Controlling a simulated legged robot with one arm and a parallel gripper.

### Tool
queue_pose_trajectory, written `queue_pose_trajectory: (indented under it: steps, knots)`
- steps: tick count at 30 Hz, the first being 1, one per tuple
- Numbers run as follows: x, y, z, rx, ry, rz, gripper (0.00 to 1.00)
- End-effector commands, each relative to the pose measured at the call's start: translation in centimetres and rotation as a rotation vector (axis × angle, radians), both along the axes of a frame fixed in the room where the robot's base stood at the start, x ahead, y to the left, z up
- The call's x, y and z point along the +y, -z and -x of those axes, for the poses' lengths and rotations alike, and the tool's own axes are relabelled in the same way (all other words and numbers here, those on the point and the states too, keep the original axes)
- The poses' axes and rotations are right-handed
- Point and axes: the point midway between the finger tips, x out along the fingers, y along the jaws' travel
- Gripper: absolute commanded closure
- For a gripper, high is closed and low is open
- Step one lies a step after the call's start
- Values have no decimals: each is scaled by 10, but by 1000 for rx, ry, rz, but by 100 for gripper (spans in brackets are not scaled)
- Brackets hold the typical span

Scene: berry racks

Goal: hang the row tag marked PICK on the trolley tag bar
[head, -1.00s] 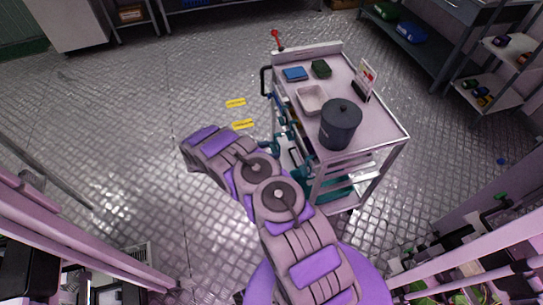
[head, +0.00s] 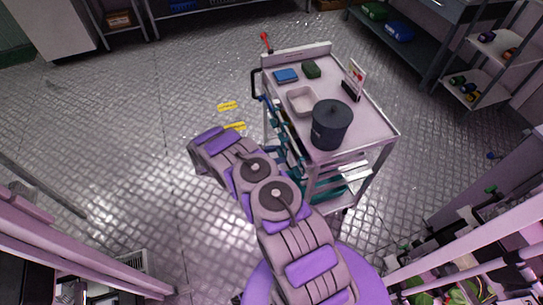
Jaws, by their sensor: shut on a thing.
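My arm reaches forward from the bottom of the head view and bends at a purple and grey joint left of the trolley. My gripper is not visible; the arm's far end is hidden behind its own links. No tag marked PICK can be made out. The trolley (head: 362,120) stands just right of the arm, with a pale top and a raised back edge. A black handle-like bar (head: 255,84) sticks out at its left end. I cannot tell which part is the tag bar. Teal and dark things (head: 281,150) show along its left side, partly hidden by my arm.
On the trolley stand a dark lidded bucket (head: 331,125), a white tray (head: 301,101), a blue item (head: 286,75), a green item (head: 311,70) and an upright sign (head: 356,77). Two yellow strips (head: 227,106) lie on the floor. Shelves (head: 480,75) stand right; floor left is clear.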

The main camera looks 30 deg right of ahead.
Motion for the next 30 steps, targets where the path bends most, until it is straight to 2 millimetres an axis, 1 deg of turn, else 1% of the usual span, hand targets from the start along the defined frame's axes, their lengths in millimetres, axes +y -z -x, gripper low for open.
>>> queue_pose_trajectory:
  steps: [16,21,30]
  knots:
    - [-38,0,9,-2,1,-2,72]
    - [-38,11,8,-1,0,-2,72]
    - [-38,15,9,-1,0,-2,72]
